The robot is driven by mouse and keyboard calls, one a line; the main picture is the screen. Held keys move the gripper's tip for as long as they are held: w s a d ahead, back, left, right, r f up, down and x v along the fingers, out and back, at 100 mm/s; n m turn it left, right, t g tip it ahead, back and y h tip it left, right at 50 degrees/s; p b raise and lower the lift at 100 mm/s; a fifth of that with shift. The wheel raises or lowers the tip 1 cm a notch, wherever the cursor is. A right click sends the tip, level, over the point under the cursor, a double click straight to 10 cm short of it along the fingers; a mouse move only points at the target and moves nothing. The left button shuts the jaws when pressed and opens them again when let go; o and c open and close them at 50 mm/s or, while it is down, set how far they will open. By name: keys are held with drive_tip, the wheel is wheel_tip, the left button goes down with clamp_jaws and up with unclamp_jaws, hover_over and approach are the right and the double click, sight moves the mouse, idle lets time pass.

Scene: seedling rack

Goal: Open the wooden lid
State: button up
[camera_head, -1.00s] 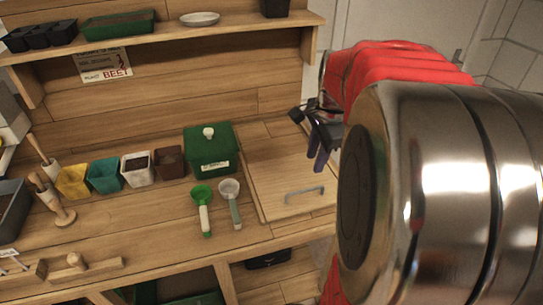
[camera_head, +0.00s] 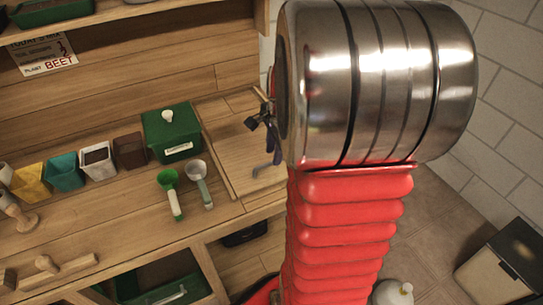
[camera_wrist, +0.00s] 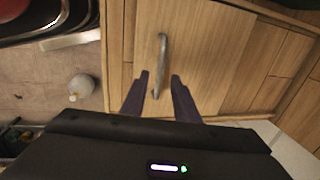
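The wooden lid (camera_head: 227,138) is a flat pale panel lying level in the bench top, partly hidden by my arm in the head view. Its grey bar handle (camera_head: 266,170) is near the front edge. In the wrist view the lid (camera_wrist: 206,45) fills the middle and the handle (camera_wrist: 162,55) runs lengthwise. My gripper (camera_head: 274,148) is over the right part of the lid. In the wrist view my gripper (camera_wrist: 160,77) is open, with the handle's near end between its two dark fingers in the picture. I cannot tell how far above the handle they are.
A green lidded box (camera_head: 172,133) stands left of the lid. A green scoop (camera_head: 171,192) and a grey-white scoop (camera_head: 200,182) lie in front of it. Several small pots stand farther left. A white round bottle (camera_wrist: 81,87) is on the floor beside the bench.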

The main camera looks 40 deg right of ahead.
drive_tip(key=shift+w+d+f, duration=0.1)
drive_tip(key=shift+w+f, duration=0.05)
drive_tip(key=shift+f, duration=0.6)
drive_tip(key=shift+w+f, duration=0.1)
drive_tip(key=shift+f, duration=0.6)
clamp_jaws()
